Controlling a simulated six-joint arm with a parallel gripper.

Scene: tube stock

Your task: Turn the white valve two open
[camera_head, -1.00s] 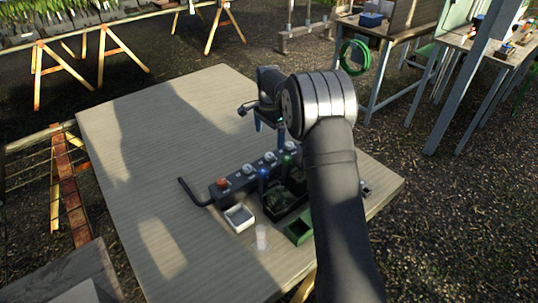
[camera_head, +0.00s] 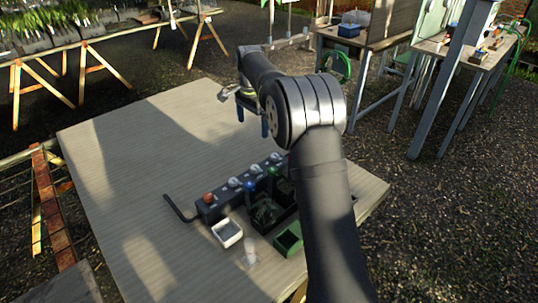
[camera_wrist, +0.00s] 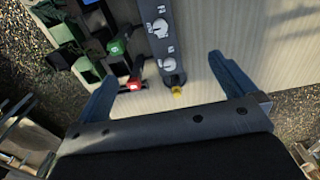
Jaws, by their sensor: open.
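A dark grey valve block (camera_head: 221,206) lies on the table with several white valves in a row along its top. One white valve (camera_head: 234,182) is near the orange knob, another white valve (camera_head: 255,169) is mid-row, and a third white valve (camera_head: 277,157) is toward the far end. The wrist view shows two white valves (camera_wrist: 160,28) (camera_wrist: 168,65) with small labels that I cannot read, so I cannot tell which is valve two. My gripper (camera_wrist: 160,72) is open and empty, its fingers apart on both sides of the block's end. In the head view it hangs above the block, touching nothing.
An orange knob (camera_head: 208,198) and a bent black pipe (camera_head: 178,209) are at the block's near left end. The table's left part (camera_head: 130,190) is clear.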

